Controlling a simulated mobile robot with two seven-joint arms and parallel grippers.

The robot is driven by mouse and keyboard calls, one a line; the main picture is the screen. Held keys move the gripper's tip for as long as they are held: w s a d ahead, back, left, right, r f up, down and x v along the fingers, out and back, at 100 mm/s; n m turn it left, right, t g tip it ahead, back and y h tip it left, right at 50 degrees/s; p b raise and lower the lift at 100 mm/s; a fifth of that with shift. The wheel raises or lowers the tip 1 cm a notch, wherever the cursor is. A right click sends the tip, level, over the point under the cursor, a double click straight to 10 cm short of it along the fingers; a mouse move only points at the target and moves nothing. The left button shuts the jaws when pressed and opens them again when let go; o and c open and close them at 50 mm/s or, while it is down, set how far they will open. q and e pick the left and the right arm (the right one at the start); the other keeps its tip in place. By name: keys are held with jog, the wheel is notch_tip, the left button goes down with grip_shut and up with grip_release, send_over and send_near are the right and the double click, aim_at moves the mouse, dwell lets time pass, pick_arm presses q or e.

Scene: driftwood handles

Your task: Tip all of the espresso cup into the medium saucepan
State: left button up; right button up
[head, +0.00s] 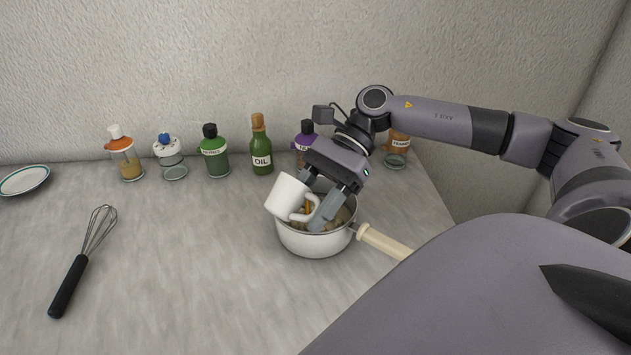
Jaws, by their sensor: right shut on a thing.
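A white espresso cup (287,196) is held over the left part of the medium saucepan (314,243). The cup is tilted, and its handle faces right, toward my gripper. My right gripper (320,212) is shut on the cup, with its fingers at the handle, above the pan. The saucepan is white with a pale handle (384,242) pointing to the lower right. Small brownish and yellow pieces (336,221) show inside the pan. The inside of the cup is hidden, so I cannot tell what it holds. My left gripper is not in view.
A whisk (80,264) lies on the left of the grey counter, and a plate (24,180) sits at the far left. Several bottles, including a green oil bottle (261,150), stand along the wall behind the pan. The counter between whisk and pan is clear.

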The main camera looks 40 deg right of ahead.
jog(key=shift+d+f+y, duration=0.1)
jog(key=shift+f+y, duration=0.4)
jog(key=shift+y, duration=0.3)
dwell(0.5)
jog(key=shift+d+r+y, duration=0.15)
jog(key=shift+r+y, duration=0.15)
jog(key=shift+y, duration=0.6)
dwell(0.5)
jog(key=shift+w+d+r+y, duration=0.1)
jog(key=shift+d+y, duration=0.3)
jog(key=shift+d, duration=0.05)
jog(key=shift+d+r+y, duration=0.1)
jog(key=shift+d+y, duration=0.3)
jog(key=shift+d, duration=0.05)
dwell(0.4)
dwell(0.3)
jog(key=shift+d+y+b, duration=0.15)
jog(key=shift+y+b, duration=0.35)
jog(key=shift+b, duration=0.4)
jog(key=shift+r, duration=0.2)
